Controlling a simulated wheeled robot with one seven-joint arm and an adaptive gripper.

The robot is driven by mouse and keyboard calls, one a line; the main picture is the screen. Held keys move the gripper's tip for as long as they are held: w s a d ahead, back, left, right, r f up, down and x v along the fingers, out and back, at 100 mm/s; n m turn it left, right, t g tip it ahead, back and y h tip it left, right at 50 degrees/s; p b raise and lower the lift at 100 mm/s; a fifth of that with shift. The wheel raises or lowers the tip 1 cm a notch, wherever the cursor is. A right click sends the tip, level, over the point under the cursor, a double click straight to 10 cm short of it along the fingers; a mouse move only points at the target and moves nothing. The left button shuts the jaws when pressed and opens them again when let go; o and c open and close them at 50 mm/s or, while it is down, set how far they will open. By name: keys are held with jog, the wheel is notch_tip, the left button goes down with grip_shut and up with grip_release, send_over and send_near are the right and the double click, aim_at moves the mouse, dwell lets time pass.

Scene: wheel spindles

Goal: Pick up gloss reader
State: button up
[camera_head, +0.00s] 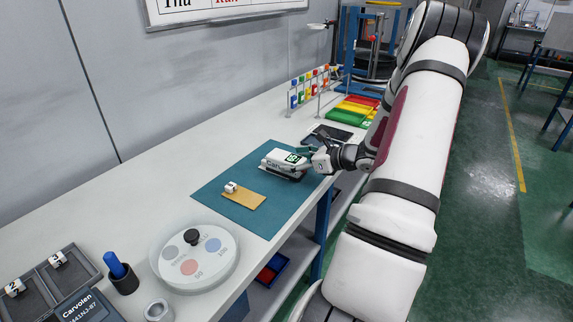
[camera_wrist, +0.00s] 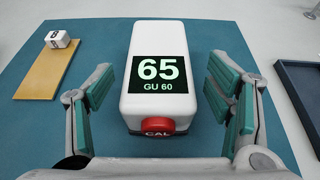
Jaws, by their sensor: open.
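The gloss reader (camera_head: 281,161) is a white block with a dark base, lying on a teal mat (camera_head: 217,197). In the wrist view the gloss reader (camera_wrist: 160,40) has a dark screen with green text "65 GU 60" and a red CAL button at its near end. My gripper (camera_head: 309,157) is at the right end of the reader. In the wrist view my gripper (camera_wrist: 163,105) is open, with one teal-padded finger on each side of the reader. Gaps show between the fingers and the reader's sides.
A tan strip (camera_head: 247,200) with a small white numbered block (camera_head: 230,187) lies on the mat. A round dial plate (camera_head: 195,275), a blue pen in a dark cup (camera_head: 124,279) and a dark compartment tray (camera_head: 40,302) stand nearer. Coloured bins (camera_head: 353,110) and a rack (camera_head: 315,88) stand farther back.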

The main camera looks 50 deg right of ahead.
aim_at(286, 160)
jog(key=x, duration=0.3)
jog(key=shift+w, duration=0.25)
jog(key=shift+a, duration=0.1)
jog(key=c, duration=1.6)
grip_shut()
jog(key=shift+r, duration=0.1)
